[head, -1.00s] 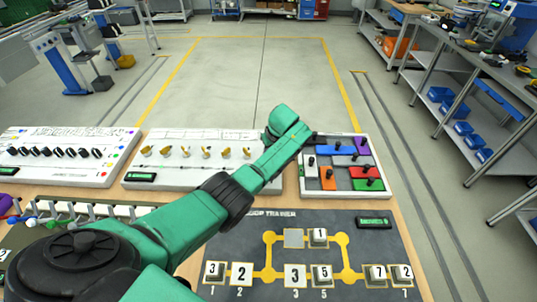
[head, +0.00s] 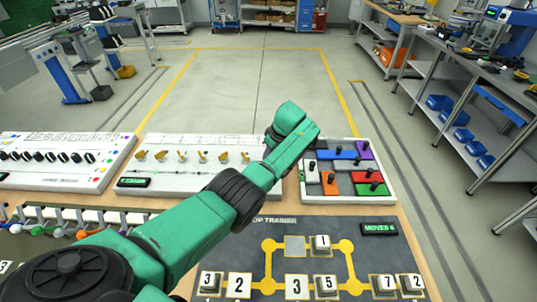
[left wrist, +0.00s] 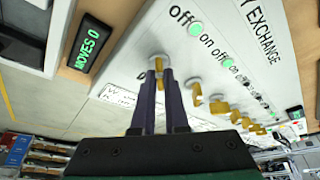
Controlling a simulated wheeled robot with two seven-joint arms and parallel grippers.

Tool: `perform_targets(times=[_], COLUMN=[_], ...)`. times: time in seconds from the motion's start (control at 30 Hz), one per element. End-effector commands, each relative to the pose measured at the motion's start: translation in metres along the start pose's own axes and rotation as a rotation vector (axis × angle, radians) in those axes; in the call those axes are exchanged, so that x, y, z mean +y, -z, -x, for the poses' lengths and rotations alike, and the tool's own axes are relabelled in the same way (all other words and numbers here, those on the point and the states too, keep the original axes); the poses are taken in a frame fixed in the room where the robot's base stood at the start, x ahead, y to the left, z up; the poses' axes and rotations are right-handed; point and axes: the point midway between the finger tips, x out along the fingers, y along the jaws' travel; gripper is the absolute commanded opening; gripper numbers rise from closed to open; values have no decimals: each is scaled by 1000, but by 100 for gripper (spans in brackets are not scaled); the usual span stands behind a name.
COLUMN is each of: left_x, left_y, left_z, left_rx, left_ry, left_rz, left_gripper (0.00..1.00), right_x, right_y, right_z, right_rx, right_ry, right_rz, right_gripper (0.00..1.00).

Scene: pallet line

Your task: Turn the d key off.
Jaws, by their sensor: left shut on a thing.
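The white key panel (head: 200,183) with a row of yellow keys (head: 182,156) lies behind the front boards in the head view. In the left wrist view my left gripper (left wrist: 159,75) is shut on a yellow key (left wrist: 158,64) at the near end of the row. The other keys (left wrist: 196,94) stretch away to the right, with "off" and "on" printed beside green lights (left wrist: 195,28). The held key's letter is not readable, and the fingers partly cover the key. In the head view my own arm hides the gripper. My right gripper is out of view.
A sliding-block board (head: 349,188) lies just right of the key panel. A panel of black knobs (head: 50,178) lies to its left. A dark board with numbered tiles (head: 330,225) lies in front. My left arm spans over the front boards.

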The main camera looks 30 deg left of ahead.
Motion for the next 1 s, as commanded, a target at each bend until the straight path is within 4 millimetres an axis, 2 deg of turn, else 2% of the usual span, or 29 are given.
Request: perform_targets(times=[0.03,0.1,0.4,0.53,0.67,0.9,1.0], left_x=[1,1,0,2,2,2,1], left_y=[2,2,1,0,0,-1,0], left_z=[2,1,1,12,37,105,128], left_rx=[4,3,1,1,1,2,1], left_ry=[-3,-3,-2,-5,-7,-8,-6], left_rz=[3,2,1,0,1,2,2], left_gripper=[19,41,41,41,41,41,41], right_x=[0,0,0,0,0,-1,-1], right_y=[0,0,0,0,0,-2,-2], right_z=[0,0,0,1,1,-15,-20], right_rx=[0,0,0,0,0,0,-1], right_ry=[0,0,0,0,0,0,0], right_rz=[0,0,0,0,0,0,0], right_gripper=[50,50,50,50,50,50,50])
